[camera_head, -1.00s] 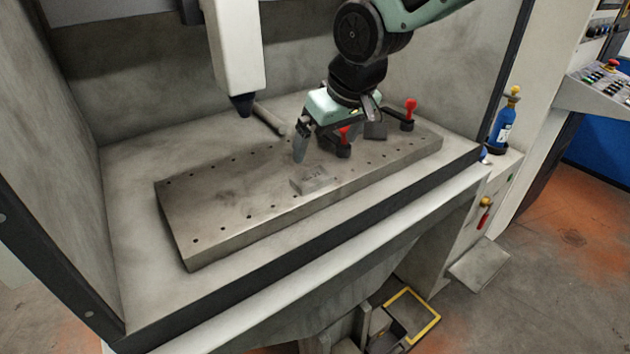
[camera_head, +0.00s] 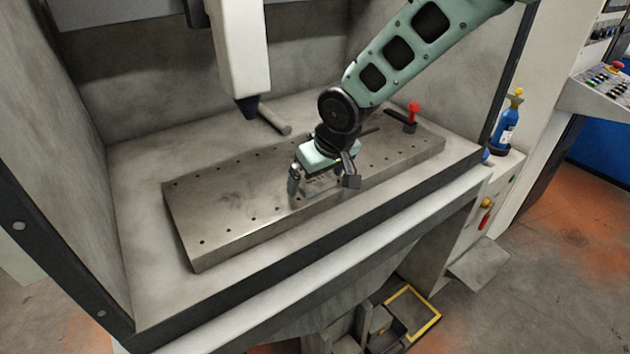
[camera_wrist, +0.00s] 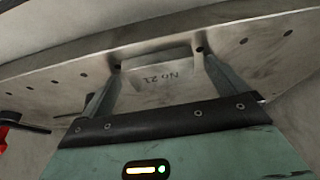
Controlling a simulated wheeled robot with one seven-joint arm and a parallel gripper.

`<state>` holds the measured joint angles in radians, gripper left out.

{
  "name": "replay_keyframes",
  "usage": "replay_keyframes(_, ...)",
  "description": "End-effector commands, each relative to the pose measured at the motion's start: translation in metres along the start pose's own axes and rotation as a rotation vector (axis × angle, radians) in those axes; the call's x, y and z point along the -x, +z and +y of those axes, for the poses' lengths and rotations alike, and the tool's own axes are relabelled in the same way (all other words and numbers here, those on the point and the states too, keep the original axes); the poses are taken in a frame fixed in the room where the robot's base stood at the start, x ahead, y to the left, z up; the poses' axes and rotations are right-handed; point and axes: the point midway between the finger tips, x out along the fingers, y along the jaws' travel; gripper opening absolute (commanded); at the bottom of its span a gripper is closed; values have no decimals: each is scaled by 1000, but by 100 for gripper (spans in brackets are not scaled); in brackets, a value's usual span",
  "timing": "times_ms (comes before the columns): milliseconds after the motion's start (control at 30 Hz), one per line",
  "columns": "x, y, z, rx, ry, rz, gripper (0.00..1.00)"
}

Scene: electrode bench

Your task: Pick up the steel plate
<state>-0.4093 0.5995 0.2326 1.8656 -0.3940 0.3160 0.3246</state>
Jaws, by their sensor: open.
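The steel plate (camera_wrist: 160,78), a small grey block marked "No 21", lies flat on the drilled bed plate (camera_head: 225,220). My gripper (camera_head: 320,190) is low over the bed plate and largely hides the steel plate in the head view. In the wrist view my gripper (camera_wrist: 160,68) is open, with one finger on each side of the steel plate. I cannot tell whether the fingers touch its sides.
A red-knobbed clamp (camera_head: 411,118) stands at the right end of the bed plate. A grey rod (camera_head: 274,119) lies behind it, near the white machine head (camera_head: 242,50). The left half of the bed plate is clear.

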Motion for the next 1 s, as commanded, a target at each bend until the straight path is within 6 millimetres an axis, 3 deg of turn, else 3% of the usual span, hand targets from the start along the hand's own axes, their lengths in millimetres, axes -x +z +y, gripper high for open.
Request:
replay_keyframes(67,0,0,0,0,0,0,98)
replay_keyframes(300,0,0,0,0,0,0,34)
replay_keyframes(367,1,-1,0,1,0,3,25)
replay_keyframes(667,4,-2,0,0,0,4,25)
replay_keyframes(1000,34,-15,0,0,1,7,25)
